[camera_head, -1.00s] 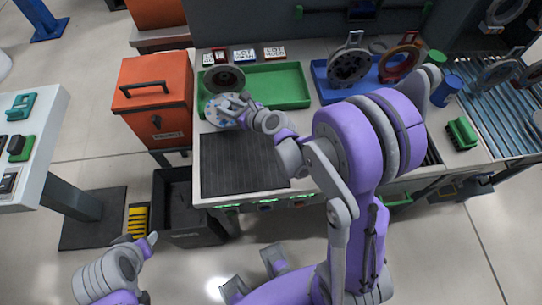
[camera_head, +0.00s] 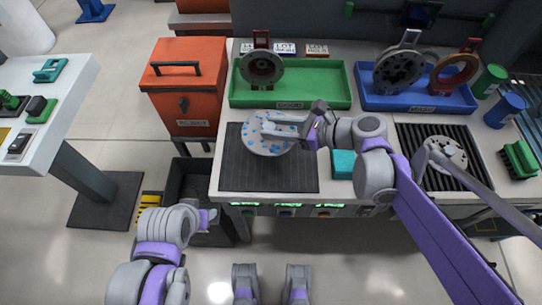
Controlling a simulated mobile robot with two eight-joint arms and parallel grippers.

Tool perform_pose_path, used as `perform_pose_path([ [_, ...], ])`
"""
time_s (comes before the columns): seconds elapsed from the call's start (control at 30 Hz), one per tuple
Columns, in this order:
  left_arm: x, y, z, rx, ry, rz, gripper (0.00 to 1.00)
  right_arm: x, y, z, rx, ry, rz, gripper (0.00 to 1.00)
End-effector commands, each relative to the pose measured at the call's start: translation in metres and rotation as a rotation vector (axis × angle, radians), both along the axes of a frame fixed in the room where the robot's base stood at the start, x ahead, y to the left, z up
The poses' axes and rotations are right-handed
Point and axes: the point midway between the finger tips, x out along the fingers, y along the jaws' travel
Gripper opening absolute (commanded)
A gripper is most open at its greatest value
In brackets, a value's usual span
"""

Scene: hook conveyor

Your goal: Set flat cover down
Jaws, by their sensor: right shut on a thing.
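The flat cover (camera_head: 262,142), a round pale grey disc with blue spots, is at the far edge of the black ribbed mat (camera_head: 262,178) on the workbench. My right gripper (camera_head: 296,130) is shut on the disc's right side. Whether the disc touches the mat or hangs just above it I cannot tell. My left gripper (camera_head: 208,217) is low in front of the bench, away from the cover; its jaws are too small to read.
A green tray (camera_head: 322,97) holding a dark ringed part (camera_head: 262,66) is behind the mat. A blue tray (camera_head: 450,103) holds flanged parts. A teal block (camera_head: 343,163) is right of the mat. An orange lidded box (camera_head: 190,90) stands left, a black bin (camera_head: 192,185) below.

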Motion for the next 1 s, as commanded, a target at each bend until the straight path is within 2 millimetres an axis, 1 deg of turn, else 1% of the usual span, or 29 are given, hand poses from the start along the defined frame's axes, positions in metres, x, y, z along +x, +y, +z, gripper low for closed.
perform_pose_path([
  [0.03,0.0,0.0,-0.004,0.0,0.001,0.0,0.5,-0.002,0.002,-0.006,0.001,0.001,0.01,0.0],
  [0.23,-0.001,0.0,-0.013,0.0,0.004,0.0,0.5,-0.002,0.002,-0.042,0.002,0.001,0.012,0.0],
  [0.3,-0.001,0.0,-0.015,0.0,0.005,0.0,0.5,-0.002,0.002,-0.051,0.001,0.001,0.011,0.0],
  [0.47,-0.001,0.0,-0.017,0.0,0.005,0.0,0.5,-0.002,0.002,-0.061,0.001,0.001,0.01,0.0],
  [0.53,-0.001,0.0,-0.019,0.0,0.006,0.0,0.5,-0.002,0.002,-0.068,0.001,0.002,0.01,0.0],
  [0.7,-0.001,0.0,-0.026,0.0,0.008,0.0,0.5,-0.002,0.002,-0.092,0.001,0.001,0.009,0.0],
  [0.77,-0.001,0.0,-0.027,0.0,0.009,0.0,0.5,-0.002,0.002,-0.096,0.002,0.001,0.009,0.0],
  [1.0,-0.001,0.0,-0.026,0.0,0.008,0.0,0.5,-0.002,0.002,-0.095,0.002,0.001,0.009,0.0],
])
